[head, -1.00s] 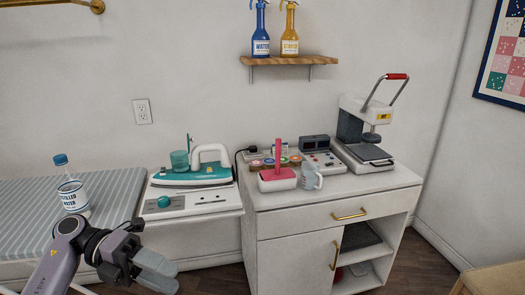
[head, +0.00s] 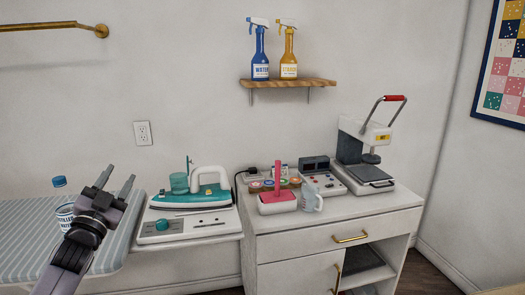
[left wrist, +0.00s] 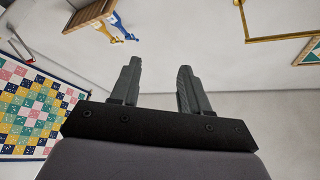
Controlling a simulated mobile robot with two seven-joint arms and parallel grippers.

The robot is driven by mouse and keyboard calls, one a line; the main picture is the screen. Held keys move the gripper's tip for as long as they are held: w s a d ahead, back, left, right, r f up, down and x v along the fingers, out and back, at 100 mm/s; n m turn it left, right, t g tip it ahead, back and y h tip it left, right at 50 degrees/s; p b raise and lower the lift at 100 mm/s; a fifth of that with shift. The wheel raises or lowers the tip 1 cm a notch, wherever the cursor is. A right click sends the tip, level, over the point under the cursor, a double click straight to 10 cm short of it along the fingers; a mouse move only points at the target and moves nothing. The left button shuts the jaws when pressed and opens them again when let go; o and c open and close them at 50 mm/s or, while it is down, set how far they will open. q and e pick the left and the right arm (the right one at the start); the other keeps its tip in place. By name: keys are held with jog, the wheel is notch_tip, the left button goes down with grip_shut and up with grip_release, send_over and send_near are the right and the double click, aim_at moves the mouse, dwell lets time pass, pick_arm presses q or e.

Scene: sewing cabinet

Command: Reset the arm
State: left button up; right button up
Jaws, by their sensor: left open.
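My left gripper (head: 115,182) points upward over the right end of the striped ironing board (head: 30,262). Its two fingers are spread and nothing is between them. In the left wrist view, the gripper (left wrist: 158,75) also shows open and empty against the pale wall. My left arm partly covers the distilled water bottle (head: 61,183) with the blue cap, which stands on the board. My right gripper is in neither view.
A teal steam iron (head: 190,195) sits on its white station beside the board. The white cabinet (head: 290,245) holds a pink container (head: 277,202), a measuring cup (head: 312,199) and a heat press (head: 362,160). Spray bottles stand on a wall shelf (head: 300,83).

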pick_arm(q)
jog(key=w+a+f+n+g+y, duration=0.1)
jog(key=a+f+n+g+y, duration=0.4)
jog(key=f, duration=0.3)
jog(key=s+d+f+g+h, duration=0.1)
jog(key=s+d+f+h, duration=0.1)
jog(key=s+d+f, duration=0.45)
jog(key=s+d+f+g+h, duration=0.1)
jog(key=s+d+f+g, duration=0.2)
jog(key=f, duration=0.7)
jog(key=s+d+f+g, duration=0.1)
jog(key=s+d+f, duration=0.2)
jog(key=s, duration=0.6)
jog(key=s+d+f+g+h, duration=0.1)
jog(key=s+d+f, duration=0.2)
jog(key=s, duration=0.6)
jog(key=s+d+f+g+h, duration=0.1)
jog(key=s+d+f, duration=0.2)
jog(key=s+f, duration=0.4)
jog(key=s, duration=0.3)
jog(key=shift+n, duration=0.4)
jog(key=shift+s, duration=0.1)
